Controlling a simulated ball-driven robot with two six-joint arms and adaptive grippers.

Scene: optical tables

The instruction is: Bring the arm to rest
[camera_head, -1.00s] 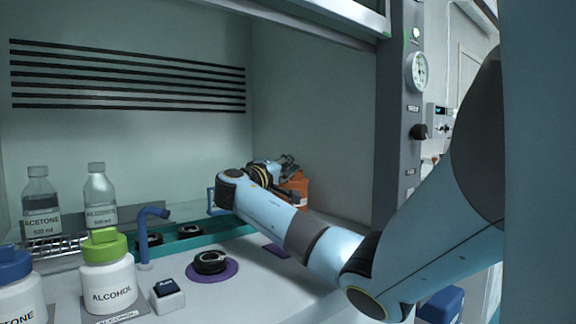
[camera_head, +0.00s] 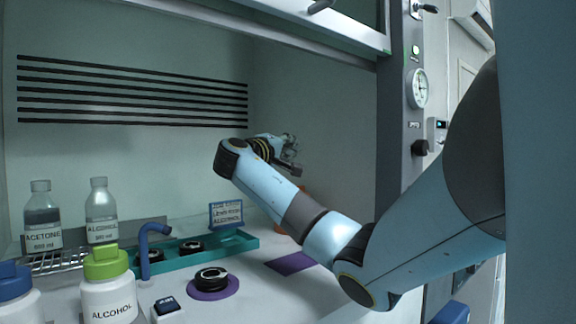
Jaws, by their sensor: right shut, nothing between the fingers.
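My right arm comes in from the right and reaches into the fume hood. My right gripper (camera_head: 292,157) is raised above the work surface near the hood's right inner wall. It is small in view, shut and empty, and touches nothing that I can see. My left gripper is not in view.
A teal tray (camera_head: 170,262) holds dark round parts. A black ring part (camera_head: 211,278) sits on a purple disc. A purple mat (camera_head: 291,263) lies bare. The alcohol jar (camera_head: 107,290), acetone bottle (camera_head: 42,222) and blue sign (camera_head: 226,214) stand left of my arm. An orange container shows partly behind my forearm.

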